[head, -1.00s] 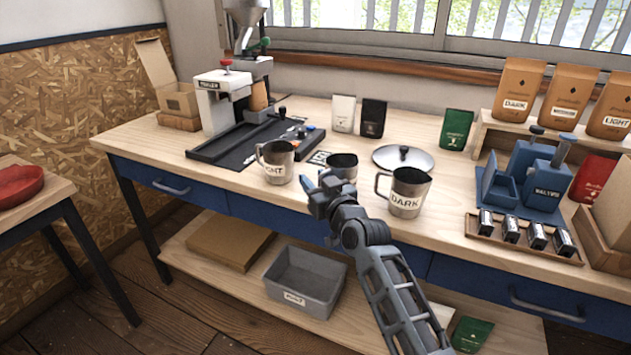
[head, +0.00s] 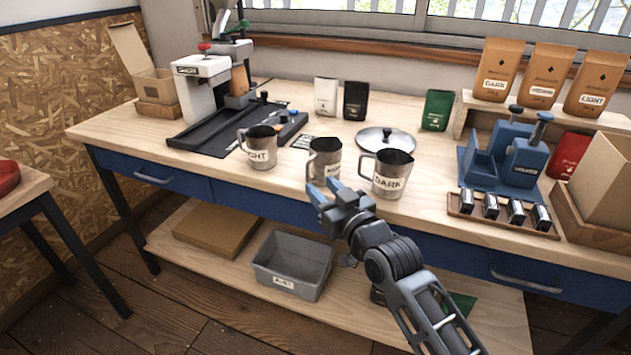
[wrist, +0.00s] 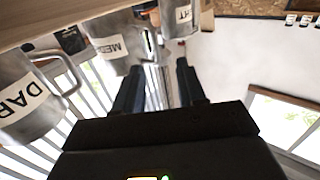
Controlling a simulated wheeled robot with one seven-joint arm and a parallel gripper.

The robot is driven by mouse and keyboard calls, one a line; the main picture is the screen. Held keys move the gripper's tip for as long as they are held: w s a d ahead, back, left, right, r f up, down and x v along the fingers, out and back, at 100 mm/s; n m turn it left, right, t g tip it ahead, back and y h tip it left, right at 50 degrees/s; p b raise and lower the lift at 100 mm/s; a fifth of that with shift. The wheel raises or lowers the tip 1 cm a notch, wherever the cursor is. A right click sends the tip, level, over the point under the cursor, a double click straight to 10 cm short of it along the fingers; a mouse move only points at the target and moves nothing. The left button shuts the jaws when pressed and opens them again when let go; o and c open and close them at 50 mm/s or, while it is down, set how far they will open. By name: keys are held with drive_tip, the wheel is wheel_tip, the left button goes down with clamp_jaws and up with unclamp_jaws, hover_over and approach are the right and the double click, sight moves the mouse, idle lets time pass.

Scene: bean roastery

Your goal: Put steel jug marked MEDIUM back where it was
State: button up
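The steel jug marked MEDIUM (head: 325,157) stands upright on the worktop between the jug marked LIGHT (head: 258,148) and the jug marked DARK (head: 389,175). Its handle is on its left side and its label is partly covered by my gripper. My gripper (head: 327,189) is open and empty at the table's front edge, just in front of the MEDIUM jug. In the wrist view, the two fingers (wrist: 158,80) are spread apart, with nothing held between them. The MEDIUM jug (wrist: 112,42) shows beyond the left finger, and the DARK jug (wrist: 25,100) is farther left.
A round steel lid (head: 386,140) lies behind the jugs. The grinder's black mat (head: 215,135) is to the left, with a label card beside it. A blue device (head: 505,160) and a tray of small jars stand right. A grey bin (head: 292,265) sits on the lower shelf.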

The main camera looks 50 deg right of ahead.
drive_tip(key=shift+s+a, duration=0.1)
drive_tip(key=shift+s, duration=0.15)
drive_tip(key=s+a+f+n+y, duration=0.1)
drive_tip(key=s+a+f+y, duration=0.15)
drive_tip(key=s+a, duration=0.5)
drive_tip(key=s+a+f+n+y, duration=0.1)
drive_tip(key=s+a+f+n, duration=0.3)
drive_tip(key=s, duration=0.7)
drive_tip(key=s+a+r+y, duration=0.1)
drive_tip(key=s+a+r, duration=0.1)
drive_tip(key=s, duration=0.3)
drive_tip(key=s+a+r+g, duration=0.1)
drive_tip(key=s+a+r, duration=0.1)
drive_tip(key=s+a, duration=0.2)
drive_tip(key=s+a+r+m+g+y, duration=0.1)
drive_tip(key=s+a+r, duration=0.1)
drive_tip(key=s, duration=0.4)
drive_tip(key=shift+s+a+y, duration=0.35)
drive_tip(key=shift+a, duration=0.1)
